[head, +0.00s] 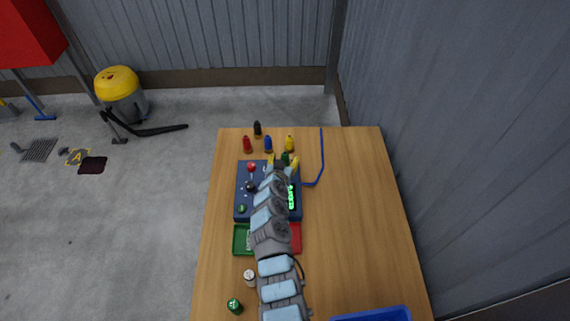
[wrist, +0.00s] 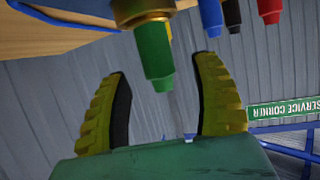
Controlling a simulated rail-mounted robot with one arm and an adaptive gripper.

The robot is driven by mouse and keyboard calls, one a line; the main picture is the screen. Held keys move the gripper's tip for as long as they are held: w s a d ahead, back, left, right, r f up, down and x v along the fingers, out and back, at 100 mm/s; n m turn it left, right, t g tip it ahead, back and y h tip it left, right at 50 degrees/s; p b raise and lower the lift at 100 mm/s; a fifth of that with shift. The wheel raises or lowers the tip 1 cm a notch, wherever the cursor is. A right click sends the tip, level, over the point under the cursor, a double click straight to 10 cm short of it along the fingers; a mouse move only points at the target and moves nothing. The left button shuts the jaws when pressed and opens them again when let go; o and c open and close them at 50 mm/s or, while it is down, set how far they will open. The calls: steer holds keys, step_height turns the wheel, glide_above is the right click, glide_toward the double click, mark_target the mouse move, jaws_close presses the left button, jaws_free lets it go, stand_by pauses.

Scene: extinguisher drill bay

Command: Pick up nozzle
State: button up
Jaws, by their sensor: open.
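Several small nozzles stand at the far end of the wooden table: red (head: 247,144), black (head: 257,128), blue (head: 268,144), yellow (head: 289,143) and green (head: 285,158). My gripper (head: 283,162) is open at the green one. In the wrist view, the green nozzle (wrist: 154,52), with a brass-coloured ring, lies between the two yellow fingertips (wrist: 162,68). I see gaps on both sides of it. The blue (wrist: 211,16), black (wrist: 232,14) and red (wrist: 269,10) nozzles show upside down, beyond the right finger.
A blue control box (head: 243,200) with knobs lies under my arm. Green (head: 242,239) and red (head: 296,238) trays are beside it. A bent blue rod (head: 322,160) is right of the nozzles. The table's right side (head: 360,220) is clear. A blue bin (head: 385,315) is at the front.

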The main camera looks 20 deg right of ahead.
steer(key=shift+w+d+f, duration=0.2)
steer(key=shift+w+f, duration=0.05)
steer(key=shift+f, duration=0.1)
steer(key=shift+w+d+f+b, duration=0.15)
steer(key=shift+w+d+b, duration=0.25)
steer(key=shift+w, duration=0.25)
jaws_close()
